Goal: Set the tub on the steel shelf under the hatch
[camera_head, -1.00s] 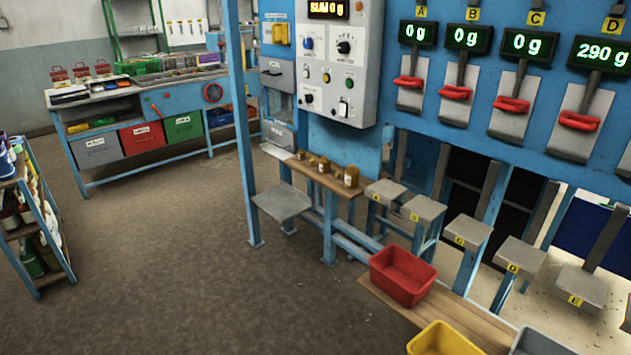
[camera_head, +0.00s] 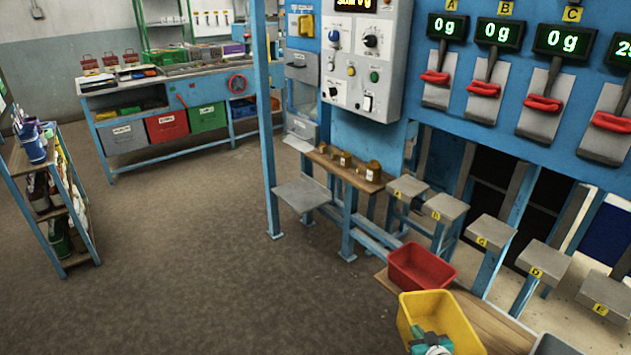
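The yellow tub (camera_head: 465,325) is at the bottom of the view, in front of the red tub, and looks raised off the wooden bench (camera_head: 497,328). A teal and white part, which I take for my gripper (camera_head: 430,340), shows against the tub at the bottom edge. It appears shut on the yellow tub, though its fingertips are mostly hidden. The bare grey steel shelf (camera_head: 302,193) juts out low on the left of the blue frame. It lies below a grey hatch (camera_head: 301,127) and left of the small wooden bench.
The red tub (camera_head: 424,268) stands on the bench, and part of a grey tub (camera_head: 555,346) shows at bottom right. Brown jars (camera_head: 346,159) stand on the small wooden bench (camera_head: 365,182). A blue post (camera_head: 265,150) rises beside the shelf. Open floor (camera_head: 200,250) lies to the left.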

